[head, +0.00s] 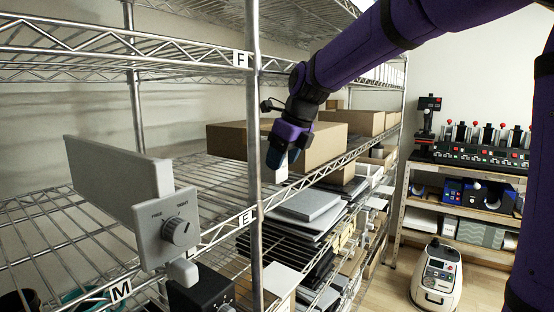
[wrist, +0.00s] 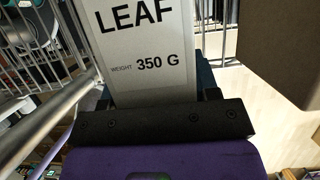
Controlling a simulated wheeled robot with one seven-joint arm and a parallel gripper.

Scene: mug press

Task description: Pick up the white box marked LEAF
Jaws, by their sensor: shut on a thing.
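The white box marked LEAF (wrist: 145,48) fills the upper middle of the wrist view, its lettered face reading LEAF and WEIGHT 350 G. My gripper (head: 281,157) is shut on it, with the dark jaw parts at either side of the box's near end in the wrist view. In the head view the gripper points down at the wire shelf level, just right of the front post, and a small white part of the box (head: 279,174) shows below and behind the fingers. Most of the box is hidden there. I cannot tell whether it touches the shelf.
Brown cartons (head: 322,143) stand on the shelf behind and beside my gripper. The metal post (head: 253,110) rises close to its left. A grey dial unit (head: 166,228) is mounted at the left front. Flat boxes (head: 305,205) are stacked on the shelf below.

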